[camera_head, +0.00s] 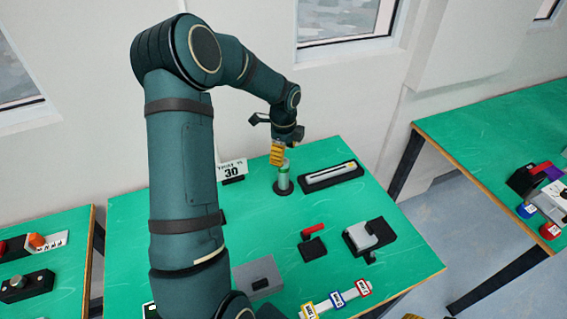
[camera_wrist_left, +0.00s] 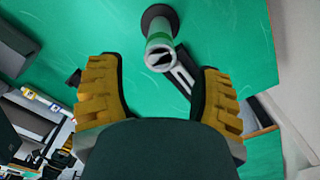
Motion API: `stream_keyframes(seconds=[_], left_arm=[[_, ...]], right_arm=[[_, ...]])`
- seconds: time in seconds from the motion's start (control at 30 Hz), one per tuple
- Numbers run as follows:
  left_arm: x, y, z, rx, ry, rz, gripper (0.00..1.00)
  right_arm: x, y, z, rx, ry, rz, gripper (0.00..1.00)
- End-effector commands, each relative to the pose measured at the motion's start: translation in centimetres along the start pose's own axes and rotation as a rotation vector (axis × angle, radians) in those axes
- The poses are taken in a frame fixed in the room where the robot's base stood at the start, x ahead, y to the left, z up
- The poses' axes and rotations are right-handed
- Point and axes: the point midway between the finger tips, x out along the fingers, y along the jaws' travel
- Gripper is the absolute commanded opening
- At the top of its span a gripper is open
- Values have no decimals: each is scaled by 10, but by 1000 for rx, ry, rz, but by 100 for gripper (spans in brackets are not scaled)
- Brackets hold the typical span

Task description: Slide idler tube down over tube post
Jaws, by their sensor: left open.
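A pale grey tube with a green band (camera_head: 284,178) stands upright on a round black base (camera_head: 283,188) near the back of the green table. The tube also shows in the left wrist view (camera_wrist_left: 160,40), its open end facing the camera. I cannot tell where the idler tube ends and the tube post begins. My left gripper (camera_head: 278,155), with yellow fingers, is just above the tube's top, pointing down. In the left wrist view its fingers are spread wide, empty, with the tube's top seen between and beyond them.
A black tray (camera_head: 331,180) holding a long pale bar lies right of the post. A sign reading 30 (camera_head: 231,170) stands to the left. A red-handled part (camera_head: 313,243), a grey-topped black block (camera_head: 368,237) and a grey box (camera_head: 258,277) sit nearer.

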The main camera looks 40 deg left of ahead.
Motion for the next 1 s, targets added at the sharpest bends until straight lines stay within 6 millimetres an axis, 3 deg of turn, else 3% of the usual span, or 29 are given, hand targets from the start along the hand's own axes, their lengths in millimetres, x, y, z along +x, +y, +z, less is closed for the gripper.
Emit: stream_keyframes(seconds=[0.1,0.33,1.0], left_arm=[[-24,-1,0,0,-1,-4,66],[-49,0,0,1,0,-1,66],[-53,0,0,0,0,0,66]], right_arm=[[0,0,0,0,0,0,47],[0,0,0,0,0,0,47],[0,0,0,0,0,0,47]])
